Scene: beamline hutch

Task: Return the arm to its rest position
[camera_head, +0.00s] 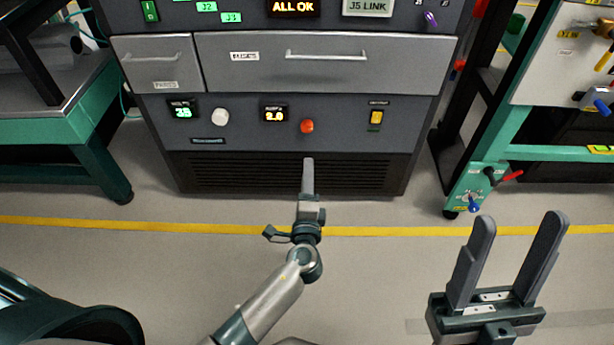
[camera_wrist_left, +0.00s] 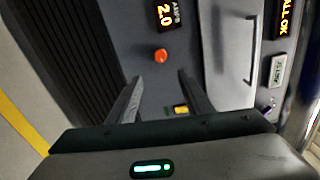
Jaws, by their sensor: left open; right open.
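My left gripper (camera_head: 308,178) points at the lower front of the grey cabinet (camera_head: 240,165) in the head view. Its fingers are seen edge-on there. In the left wrist view my left gripper (camera_wrist_left: 160,90) shows two fingers spread apart with nothing between them. An orange-red knob (camera_head: 307,126) on the cabinet panel is beyond the fingers, and it also shows in the left wrist view (camera_wrist_left: 161,55). My right gripper (camera_head: 520,235) is at the lower right of the head view, open and empty, above the floor.
The cabinet has a wide drawer (camera_head: 320,65) marked FUSES and a smaller drawer (camera_head: 158,62), both closed. A yellow rocker switch (camera_head: 376,118) and a white knob (camera_head: 220,117) are on its panel. A green-framed bench (camera_head: 60,130) stands left, a green frame (camera_head: 500,140) right. The floor between is clear.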

